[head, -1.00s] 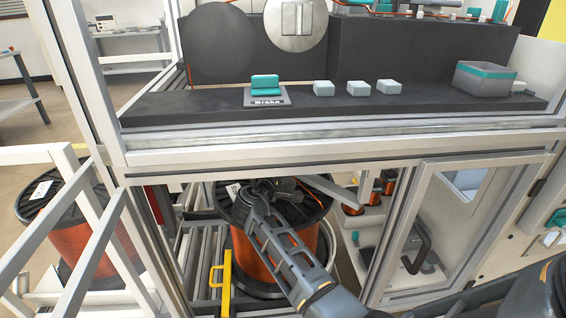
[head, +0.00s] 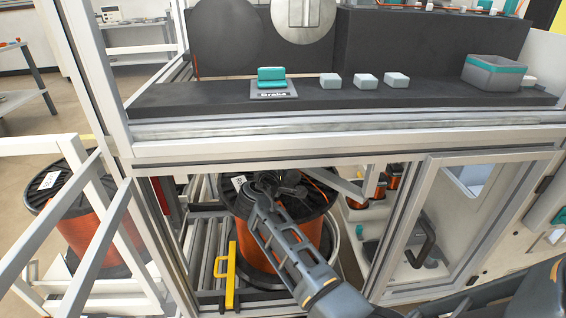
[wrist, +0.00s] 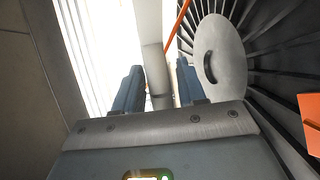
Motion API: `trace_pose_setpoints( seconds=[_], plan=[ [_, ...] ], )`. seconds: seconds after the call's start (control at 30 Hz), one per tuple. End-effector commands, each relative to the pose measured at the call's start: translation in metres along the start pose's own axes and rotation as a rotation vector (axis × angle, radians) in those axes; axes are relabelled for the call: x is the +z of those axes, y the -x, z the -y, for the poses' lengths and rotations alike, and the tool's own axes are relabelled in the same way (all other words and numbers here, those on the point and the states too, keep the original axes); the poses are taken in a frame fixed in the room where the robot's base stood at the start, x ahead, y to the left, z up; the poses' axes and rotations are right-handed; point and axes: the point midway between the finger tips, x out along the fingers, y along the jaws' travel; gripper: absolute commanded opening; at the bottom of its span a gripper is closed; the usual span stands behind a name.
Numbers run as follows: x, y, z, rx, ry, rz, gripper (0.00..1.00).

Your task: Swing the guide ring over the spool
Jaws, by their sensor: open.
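The spool (head: 311,232), wound with copper-orange wire between black flanges, stands upright in the lower bay of the machine frame. Its spoked black top flange and grey hub (wrist: 220,62) fill the right of the wrist view. My gripper (head: 283,184) is over the spool's top flange in the head view. In the wrist view my gripper (wrist: 157,88) is open, its two blue-grey fingers apart. A pale bar (wrist: 150,45) runs down between them; contact cannot be told. I cannot make out the guide ring for certain. My arm hides part of the spool.
A yellow handle (head: 231,275) stands left of the spool by the rollers (head: 205,248). A pale slanted bar (head: 350,186) hangs right of the spool under the frame's crossbar (head: 340,150). Another spool (head: 85,220) stands outside at left. Orange wire (wrist: 179,20) passes near the fingers.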

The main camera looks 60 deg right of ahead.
Motion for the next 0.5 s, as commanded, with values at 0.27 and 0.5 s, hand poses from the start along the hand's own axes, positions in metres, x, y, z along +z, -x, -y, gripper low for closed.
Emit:
trace_pose_setpoints(
  seconds=[0.27,0.5],
  plan=[
    [0.0,0.046,-0.001,0.0,0.0,-0.003,0.4],
    [0.0,0.066,0.0,0.0,0.0,-0.001,0.4]
  ],
)
